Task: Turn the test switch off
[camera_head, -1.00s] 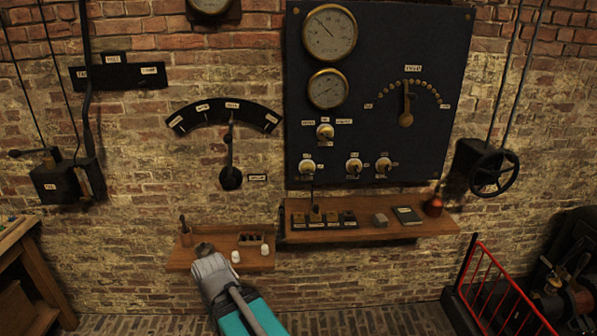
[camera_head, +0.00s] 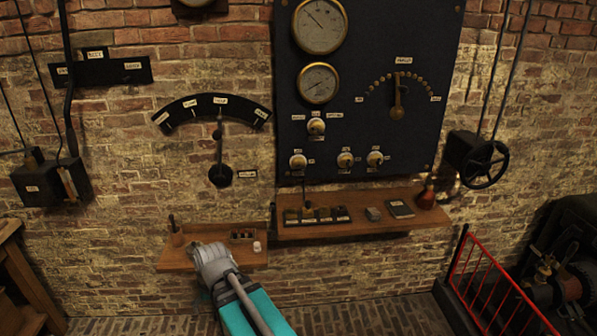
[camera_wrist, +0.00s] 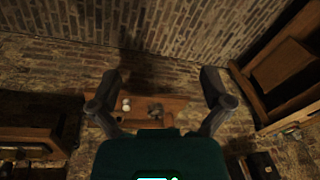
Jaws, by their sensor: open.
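The dark panel (camera_head: 355,100) on the brick wall carries several switches, whose labels are too small to read. Three pale knobs sit in its bottom row: a left knob (camera_head: 298,160), a middle knob (camera_head: 345,158) and a right knob (camera_head: 374,157). Another knob (camera_head: 316,126) sits above the left one. I cannot tell which is the test switch, or its setting. My gripper (camera_head: 210,256) is below and left of the panel, in front of the small shelf, touching no switch. In the wrist view my gripper (camera_wrist: 160,82) is open and empty, its fingers wide apart.
The small shelf (camera_head: 175,262) holds a white item (camera_head: 257,247) and a small rack (camera_head: 241,236). A longer shelf (camera_head: 370,225) under the panel holds several small boxes and a red flask (camera_head: 427,197). A lever dial (camera_head: 220,175) is left of the panel. A red railing (camera_head: 490,275) stands right.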

